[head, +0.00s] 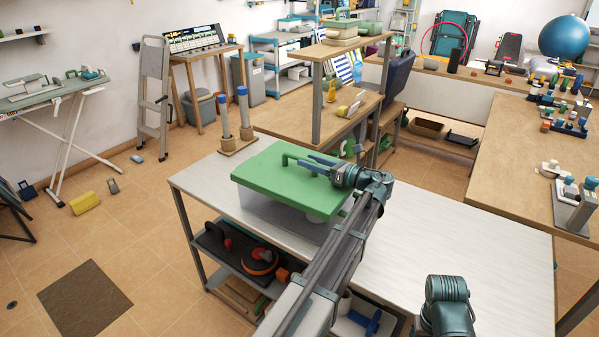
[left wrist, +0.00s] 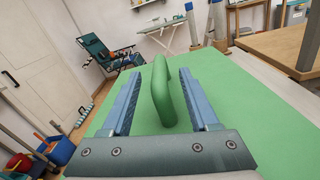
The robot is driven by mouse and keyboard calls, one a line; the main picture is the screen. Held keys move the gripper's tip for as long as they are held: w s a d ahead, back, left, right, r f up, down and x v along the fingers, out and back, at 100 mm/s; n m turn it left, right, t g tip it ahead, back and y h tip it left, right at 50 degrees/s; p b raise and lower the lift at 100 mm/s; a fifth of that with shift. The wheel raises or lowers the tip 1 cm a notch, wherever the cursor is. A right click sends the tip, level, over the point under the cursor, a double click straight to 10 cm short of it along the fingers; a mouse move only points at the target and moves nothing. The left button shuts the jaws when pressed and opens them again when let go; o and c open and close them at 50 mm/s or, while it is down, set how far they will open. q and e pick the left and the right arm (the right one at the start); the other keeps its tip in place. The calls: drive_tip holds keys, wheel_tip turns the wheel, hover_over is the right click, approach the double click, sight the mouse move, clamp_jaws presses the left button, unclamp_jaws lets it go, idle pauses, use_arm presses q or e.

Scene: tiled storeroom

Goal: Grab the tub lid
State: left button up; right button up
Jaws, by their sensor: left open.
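The tub lid (head: 262,176) is a flat green lid with a raised looped handle (head: 289,157). It sits on a translucent tub (head: 262,207) on the pale table. My left gripper (head: 315,163) is above the lid, its fingers reaching toward the handle. In the left wrist view the lid (left wrist: 245,115) fills the lower picture. There the handle (left wrist: 162,92) stands between the two blue fingers of the open gripper (left wrist: 158,75), with a gap on each side. My left arm hides part of the lid's right side.
The pale table (head: 470,250) is clear to the right of the tub. Two blue-topped posts (head: 244,112) stand behind it on the left. A wooden shelf unit (head: 317,95) rises behind the tub. A lower shelf holds an orange and black item (head: 260,262).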

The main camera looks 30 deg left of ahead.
sight(288, 154)
use_arm(q)
drive_tip(key=shift+a, duration=0.1)
drive_tip(key=a, duration=0.5)
drive_tip(key=shift+w+a, duration=0.1)
drive_tip(key=shift+a, duration=0.1)
clamp_jaws()
